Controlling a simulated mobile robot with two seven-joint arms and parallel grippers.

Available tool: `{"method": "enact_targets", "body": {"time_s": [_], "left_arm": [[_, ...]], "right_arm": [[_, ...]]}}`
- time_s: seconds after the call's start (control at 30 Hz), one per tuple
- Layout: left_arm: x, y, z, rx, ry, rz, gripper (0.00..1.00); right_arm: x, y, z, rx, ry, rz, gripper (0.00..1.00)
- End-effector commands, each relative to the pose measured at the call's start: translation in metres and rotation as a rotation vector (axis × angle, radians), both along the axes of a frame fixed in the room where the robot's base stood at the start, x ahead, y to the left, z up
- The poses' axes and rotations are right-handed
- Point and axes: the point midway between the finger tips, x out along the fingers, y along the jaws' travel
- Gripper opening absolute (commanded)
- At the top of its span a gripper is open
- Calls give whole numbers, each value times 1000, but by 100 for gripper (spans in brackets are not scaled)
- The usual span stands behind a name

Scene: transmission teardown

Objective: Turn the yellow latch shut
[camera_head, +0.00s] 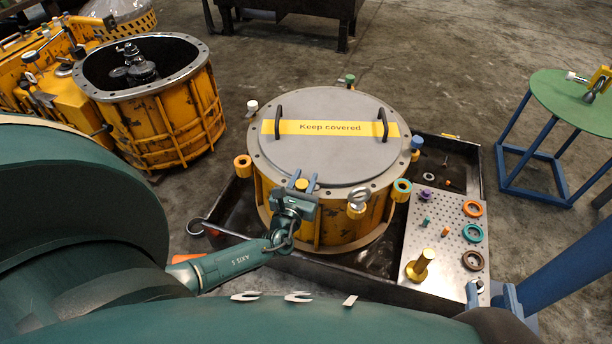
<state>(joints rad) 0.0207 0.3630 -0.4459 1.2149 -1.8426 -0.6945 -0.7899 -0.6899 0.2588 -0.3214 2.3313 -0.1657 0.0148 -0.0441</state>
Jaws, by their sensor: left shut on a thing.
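The yellow latch (302,185) sits at the front rim of the round orange housing (336,228), between the fingers of my left gripper (301,182). My left gripper reaches in from the lower left and is shut on it. The gripper hides part of the latch, so I cannot tell how far it is turned. A grey lid (325,160) with a yellow "Keep covered" band and two black handles lies on the housing. My right gripper is not in view.
Coloured fittings ring the lid, including a blue one (416,143) and an eye bolt (359,196) right of my gripper. The housing stands in a dark tray (462,150) beside a perforated plate (440,215) with rings. An open orange housing (160,115) stands behind left; a green table (570,100) stands right.

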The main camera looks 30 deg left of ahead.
Motion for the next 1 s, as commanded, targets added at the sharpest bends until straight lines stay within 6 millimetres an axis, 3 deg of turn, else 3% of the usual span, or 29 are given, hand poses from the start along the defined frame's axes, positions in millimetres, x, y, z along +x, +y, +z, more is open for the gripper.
{"method": "enact_targets", "body": {"time_s": [0.5,1.0], "left_arm": [[-3,5,-1,-1,1,363,8],[-4,8,0,2,0,445,8]], "right_arm": [[1,0,1,0,4,-1,35],[0,1,2,3,-10,5,35]]}}
